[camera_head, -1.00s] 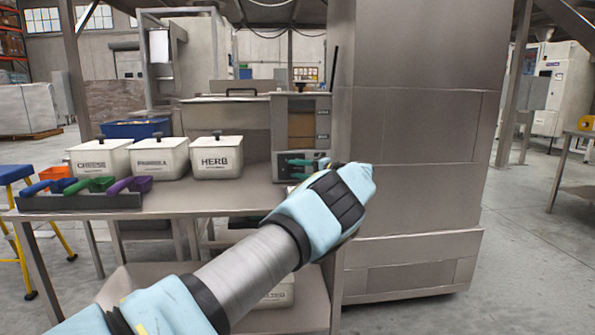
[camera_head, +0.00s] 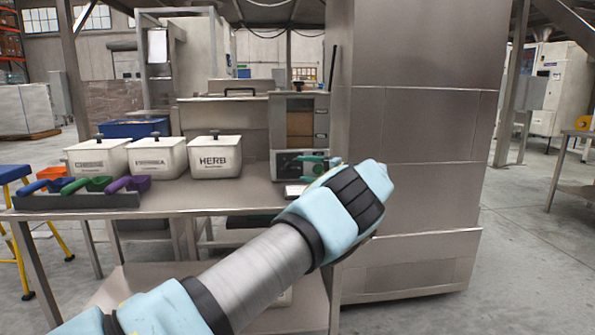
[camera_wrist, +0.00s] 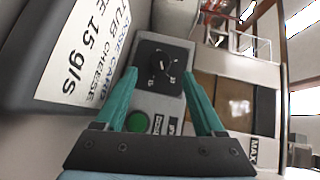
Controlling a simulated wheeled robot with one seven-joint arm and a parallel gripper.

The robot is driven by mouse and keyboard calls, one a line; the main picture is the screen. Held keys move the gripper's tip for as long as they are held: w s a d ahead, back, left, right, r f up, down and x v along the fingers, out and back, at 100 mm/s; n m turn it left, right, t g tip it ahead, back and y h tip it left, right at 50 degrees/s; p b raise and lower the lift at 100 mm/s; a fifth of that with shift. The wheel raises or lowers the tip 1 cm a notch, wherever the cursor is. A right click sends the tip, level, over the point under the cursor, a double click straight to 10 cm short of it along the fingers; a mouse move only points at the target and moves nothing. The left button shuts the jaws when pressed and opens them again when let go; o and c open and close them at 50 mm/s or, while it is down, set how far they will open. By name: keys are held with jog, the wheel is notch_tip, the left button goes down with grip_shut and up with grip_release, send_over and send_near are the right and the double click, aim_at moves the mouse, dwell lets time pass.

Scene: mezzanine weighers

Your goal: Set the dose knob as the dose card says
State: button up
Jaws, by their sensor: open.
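The dose knob (camera_wrist: 161,66) is a round black dial with a white pointer mark on a black plate in the wrist view; its scale numbers are too small to read surely. My gripper (camera_wrist: 158,72) has two green fingers, open, one on each side of the knob's plate in that view. Contact cannot be told. The dose card (camera_wrist: 82,50) at left reads "TUB CHEESE" and "15 g/s", partly cut off. In the head view the doser (camera_head: 301,122) stands at the table's right end, with my green fingers (camera_head: 318,166) in front of its panel, which they partly hide.
A green button (camera_wrist: 137,122) sits near the left finger. White tubs labelled CHEESE (camera_head: 98,160) and HERB (camera_head: 215,158), with another between, stand left on the table. Coloured scoops (camera_head: 90,185) lie in a front rack. A tall steel cabinet (camera_head: 415,130) stands close at right.

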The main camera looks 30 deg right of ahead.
jog(key=v, duration=0.6)
jog(key=shift+s, duration=0.1)
